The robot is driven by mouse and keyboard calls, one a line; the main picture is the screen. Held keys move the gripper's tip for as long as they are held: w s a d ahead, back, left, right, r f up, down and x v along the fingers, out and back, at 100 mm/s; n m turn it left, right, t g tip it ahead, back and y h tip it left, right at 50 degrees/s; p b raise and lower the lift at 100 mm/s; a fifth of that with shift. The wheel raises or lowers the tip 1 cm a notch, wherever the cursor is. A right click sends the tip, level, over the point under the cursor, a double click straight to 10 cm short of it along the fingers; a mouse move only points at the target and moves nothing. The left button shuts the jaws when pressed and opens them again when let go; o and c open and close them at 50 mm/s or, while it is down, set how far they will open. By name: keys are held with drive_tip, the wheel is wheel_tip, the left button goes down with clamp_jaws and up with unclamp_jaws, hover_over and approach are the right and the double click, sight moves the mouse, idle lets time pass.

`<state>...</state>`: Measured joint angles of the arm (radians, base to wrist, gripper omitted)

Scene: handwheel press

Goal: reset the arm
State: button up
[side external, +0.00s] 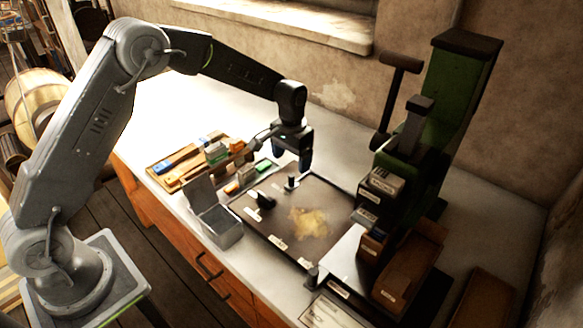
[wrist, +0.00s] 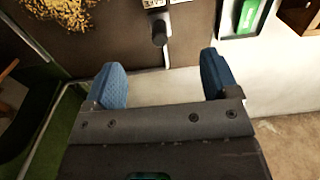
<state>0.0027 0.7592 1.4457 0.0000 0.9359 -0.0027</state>
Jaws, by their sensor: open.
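My gripper (side external: 306,160) hangs from my arm above the back edge of the dark work board (side external: 257,223), fingers pointing down. In the wrist view its two blue fingers (wrist: 163,84) stand wide apart with nothing between them. A small black knob (wrist: 159,34) shows just beyond the fingers in that view. The green handwheel press (side external: 455,95) stands to the right of my gripper, apart from it.
A grey metal box (side external: 222,228) with its lid up stands at the front. A wooden tray (side external: 168,181) with several small coloured items lies at left. A yellowish patch (side external: 310,222) lies on the board. Brown boxes (side external: 408,265) stand at right. The tabletop at back left is clear.

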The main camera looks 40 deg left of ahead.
drive_tip(key=shift+r, duration=0.7)
drive_tip(key=shift+r, duration=0.25)
drive_tip(key=s+r+t, duration=0.2)
drive_tip(key=s+r, duration=0.9)
drive_tip(key=r, duration=0.4)
drive_tip(key=s+r+t, duration=0.3)
drive_tip(key=s, duration=1.7)
drive_tip(key=shift+t, duration=0.3)
drive_tip(key=shift+c, duration=0.4)
